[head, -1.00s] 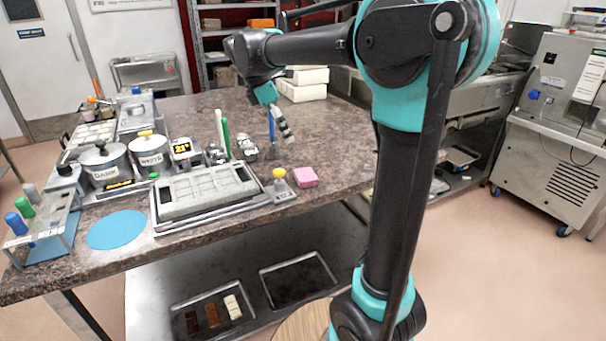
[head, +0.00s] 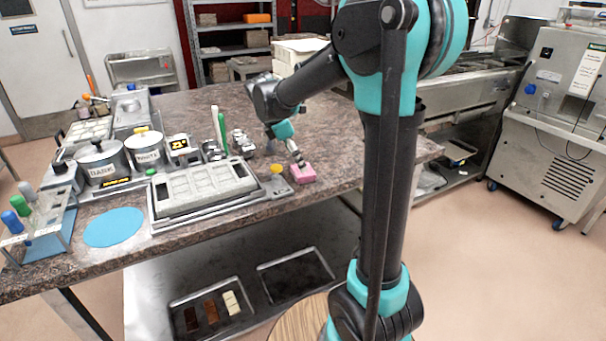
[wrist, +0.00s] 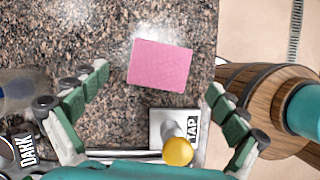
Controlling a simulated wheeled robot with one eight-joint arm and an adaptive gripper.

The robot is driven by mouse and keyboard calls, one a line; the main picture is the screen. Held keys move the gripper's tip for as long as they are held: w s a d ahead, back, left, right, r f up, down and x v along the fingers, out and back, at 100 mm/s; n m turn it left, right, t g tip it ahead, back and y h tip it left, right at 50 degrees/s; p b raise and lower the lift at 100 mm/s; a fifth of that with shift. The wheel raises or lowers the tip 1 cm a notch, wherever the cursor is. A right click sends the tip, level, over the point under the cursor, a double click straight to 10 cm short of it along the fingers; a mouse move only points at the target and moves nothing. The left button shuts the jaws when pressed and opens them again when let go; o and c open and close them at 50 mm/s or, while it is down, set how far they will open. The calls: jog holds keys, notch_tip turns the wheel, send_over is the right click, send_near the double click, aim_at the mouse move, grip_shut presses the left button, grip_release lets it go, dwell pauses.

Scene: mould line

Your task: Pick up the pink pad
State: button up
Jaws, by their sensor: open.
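The pink pad (head: 303,174) lies flat on the speckled stone counter, near its front edge and right of the mould tray. It also shows in the wrist view (wrist: 160,66), upper middle, with all of its top visible. My gripper (head: 297,160) is above the pad in the head view, pointing down, and overlaps its back part in the picture. In the wrist view my gripper (wrist: 155,88) has its two green-padded fingers spread wide to either side of the pad.
The yellow-knobbed tapping tool on its plate (wrist: 178,150) stands close to the pad. The grey mould tray (head: 205,192) lies left of it. A blue mat (head: 114,227) and labelled pots (head: 102,163) stand further left. The counter's edge is just right of the pad.

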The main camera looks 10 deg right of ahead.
jog(key=x, duration=0.4)
jog(key=shift+a, duration=0.1)
jog(key=shift+c, duration=0.3)
jog(key=c, duration=1.1)
notch_tip(320, 180, up, 20)
